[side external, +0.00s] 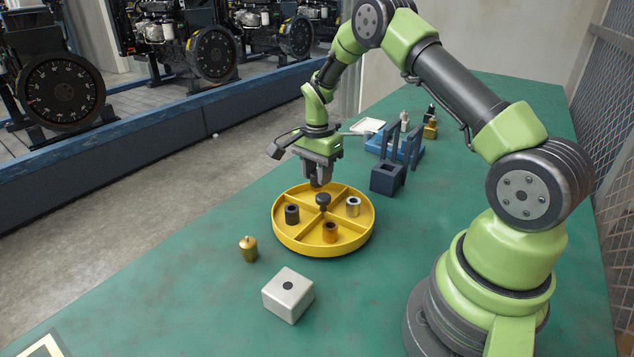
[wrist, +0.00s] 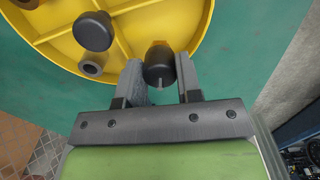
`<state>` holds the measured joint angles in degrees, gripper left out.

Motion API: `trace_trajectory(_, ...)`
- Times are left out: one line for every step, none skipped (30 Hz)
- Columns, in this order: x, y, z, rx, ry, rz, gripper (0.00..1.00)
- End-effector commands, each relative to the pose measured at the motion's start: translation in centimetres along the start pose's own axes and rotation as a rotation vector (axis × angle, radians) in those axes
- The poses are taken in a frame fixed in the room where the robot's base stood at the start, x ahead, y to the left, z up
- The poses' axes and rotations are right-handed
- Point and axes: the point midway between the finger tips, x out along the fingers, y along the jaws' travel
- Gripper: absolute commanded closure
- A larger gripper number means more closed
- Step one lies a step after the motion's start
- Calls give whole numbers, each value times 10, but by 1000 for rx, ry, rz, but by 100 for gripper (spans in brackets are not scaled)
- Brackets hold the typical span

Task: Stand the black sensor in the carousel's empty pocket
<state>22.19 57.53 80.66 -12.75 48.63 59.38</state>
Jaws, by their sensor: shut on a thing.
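My gripper (side external: 318,176) is shut on the black sensor (wrist: 158,68), a short dark cylinder with a thin pin; its fingers (wrist: 161,76) stand on either side of it. The yellow carousel (side external: 291,244) is a round, divided tray on the bench with a black centre knob (side external: 323,200). The gripper is over its back pocket, which shows no other part. Its other pockets hold a dark sleeve (side external: 292,214), a silver sleeve (side external: 353,207) and a copper sleeve (side external: 331,233). The fingers partly hide the sensor in the side view. I cannot tell whether it touches the pocket floor.
A brass part (side external: 248,251) and a pale block with a dark hole (side external: 288,296) stand in front of the carousel. A dark blue fixture (side external: 388,180) with uprights is behind right, with a blue tray and small parts beyond. The left front bench is mostly clear.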

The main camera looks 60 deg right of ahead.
Motion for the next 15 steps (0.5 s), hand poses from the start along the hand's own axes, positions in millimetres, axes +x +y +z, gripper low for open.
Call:
trace_trajectory(9,0,0,0,-1,4,100)
trace_trajectory(14,1,0,0,-2,4,100)
trace_trajectory(19,0,0,0,-1,3,100)
trace_trajectory(22,0,0,0,-1,2,100)
trace_trajectory(24,0,0,0,-1,2,100)
trace_trajectory(25,0,0,-1,-1,0,100)
trace_trajectory(26,0,0,-1,0,-1,100)
trace_trajectory(26,0,0,-1,0,-1,100)
trace_trajectory(25,0,0,-1,0,-2,100)
trace_trajectory(25,0,0,-1,0,-2,100)
trace_trajectory(25,0,0,-1,0,-1,100)
trace_trajectory(25,0,0,-1,0,-1,100)
trace_trajectory(25,0,0,-1,0,-1,100)
trace_trajectory(26,0,0,-1,0,-1,100)
trace_trajectory(27,0,0,-1,0,-1,100)
